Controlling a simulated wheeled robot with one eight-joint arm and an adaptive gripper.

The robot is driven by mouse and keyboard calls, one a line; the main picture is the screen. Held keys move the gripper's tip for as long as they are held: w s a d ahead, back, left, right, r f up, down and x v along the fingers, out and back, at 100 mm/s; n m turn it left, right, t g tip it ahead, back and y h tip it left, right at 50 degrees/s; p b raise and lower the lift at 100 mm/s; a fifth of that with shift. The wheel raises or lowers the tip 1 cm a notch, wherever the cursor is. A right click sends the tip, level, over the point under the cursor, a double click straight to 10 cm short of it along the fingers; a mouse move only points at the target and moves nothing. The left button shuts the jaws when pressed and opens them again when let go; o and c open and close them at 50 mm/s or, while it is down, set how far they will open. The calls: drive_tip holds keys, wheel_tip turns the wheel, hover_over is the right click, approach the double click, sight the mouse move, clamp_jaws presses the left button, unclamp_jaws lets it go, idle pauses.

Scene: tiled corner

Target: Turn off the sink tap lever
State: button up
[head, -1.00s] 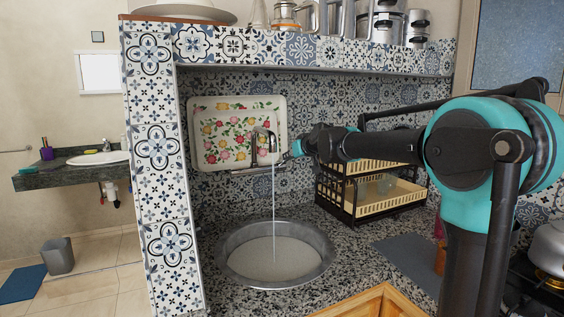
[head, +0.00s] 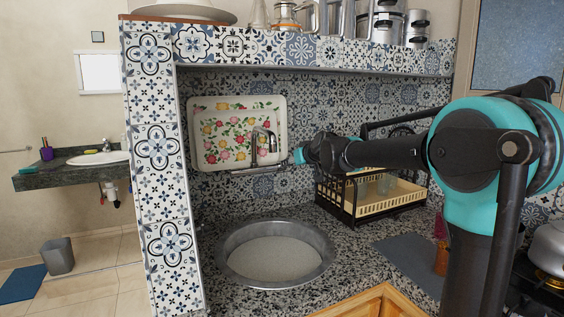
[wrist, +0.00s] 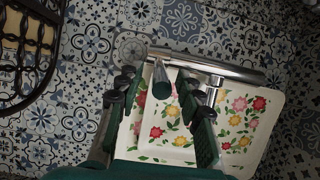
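The chrome tap (head: 262,141) is on the wall above the round metal sink (head: 231,268), in front of a flowered tray. No water runs from it. My gripper (head: 299,156) is just right of the tap in the head view; its fingers are too small there to read. In the wrist view my gripper (wrist: 158,80) is open, its two dark green fingers spread apart. The tap's chrome pipe (wrist: 235,69) crosses beyond the fingertips there, and a short dark-ended cylinder shows between them. I cannot tell which part is the lever or whether a finger touches it.
The flowered tray (head: 210,108) leans against the tiled wall behind the tap. A dish rack (head: 388,204) stands on the granite counter to the right. A tiled shelf (head: 300,48) with pots is above, and a tiled pillar (head: 160,180) is at left. The space over the sink is clear.

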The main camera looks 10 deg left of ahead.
drive_tip(key=v, duration=0.8)
idle(0.4)
drive_tip(key=shift+d, duration=0.1)
